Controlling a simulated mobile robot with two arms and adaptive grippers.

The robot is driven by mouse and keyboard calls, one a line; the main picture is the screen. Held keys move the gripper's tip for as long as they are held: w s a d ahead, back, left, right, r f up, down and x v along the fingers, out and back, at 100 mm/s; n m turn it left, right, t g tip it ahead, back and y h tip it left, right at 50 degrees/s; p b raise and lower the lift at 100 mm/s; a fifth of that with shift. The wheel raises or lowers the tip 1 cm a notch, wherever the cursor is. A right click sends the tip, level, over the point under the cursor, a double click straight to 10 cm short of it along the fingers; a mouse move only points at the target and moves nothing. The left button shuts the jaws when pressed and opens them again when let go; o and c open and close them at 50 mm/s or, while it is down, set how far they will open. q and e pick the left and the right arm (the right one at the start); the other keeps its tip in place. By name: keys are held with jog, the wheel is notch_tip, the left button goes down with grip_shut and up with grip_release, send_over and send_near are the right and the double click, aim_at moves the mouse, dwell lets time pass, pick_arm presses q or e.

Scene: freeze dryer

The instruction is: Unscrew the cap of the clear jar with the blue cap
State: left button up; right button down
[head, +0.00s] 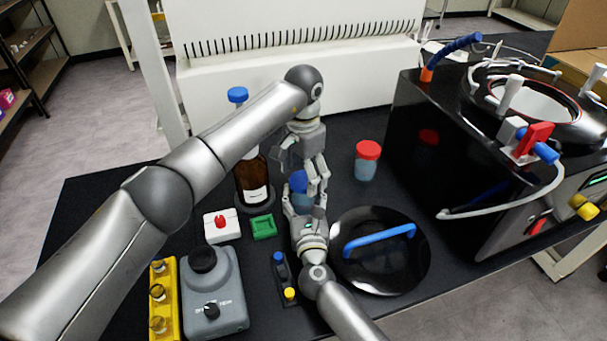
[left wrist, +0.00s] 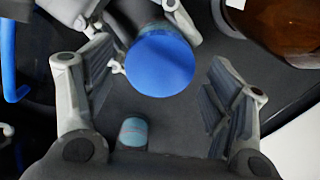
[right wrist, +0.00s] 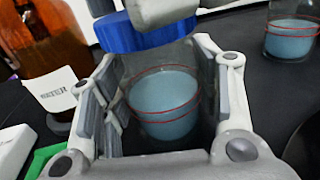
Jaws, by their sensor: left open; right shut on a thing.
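The clear jar (right wrist: 165,100) with the blue cap (right wrist: 150,37) stands between the fingers of my right gripper (right wrist: 160,95) in the right wrist view. It holds blue-grey contents, and my right gripper is shut on its body. In the head view the blue cap (head: 298,181) is partly hidden by both grippers. My left gripper (head: 300,163) comes in from above, open. In the left wrist view the round blue cap (left wrist: 160,62) lies between the spread fingers of my left gripper (left wrist: 160,95), with gaps on both sides.
A brown bottle (head: 251,180) stands close left of the jar. A red-capped jar (head: 367,162) stands to the right. A black lid with a blue handle (head: 380,243) lies in front right. A grey device (head: 214,290) and yellow rack (head: 163,315) are at front left.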

pick_arm(q)
jog(key=shift+r, duration=2)
jog(key=m, duration=0.7)
jog(key=shift+d+r, duration=0.15)
jog(key=shift+r, duration=0.2)
jog(key=m, duration=0.5)
jog(key=shift+d+r+m, duration=0.1)
jog(key=shift+r+m, duration=0.15)
jog(key=shift+m, duration=0.05)
jog(key=m, duration=0.7)
jog(key=shift+r, duration=0.25)
jog(key=m, duration=0.5)
jog(key=shift+r, duration=0.2)
jog(key=m, duration=0.4)
jog(key=shift+r, duration=0.15)
jog(key=m, duration=0.5)
jog(key=shift+r, duration=0.15)
jog(key=m, duration=0.5)
jog(key=shift+r, duration=0.2)
jog(key=m, duration=0.5)
jog(key=shift+a+r+m, duration=0.15)
jog(key=shift+a+m, duration=0.1)
jog(key=shift+m, duration=0.05)
jog(key=shift+f, duration=4)
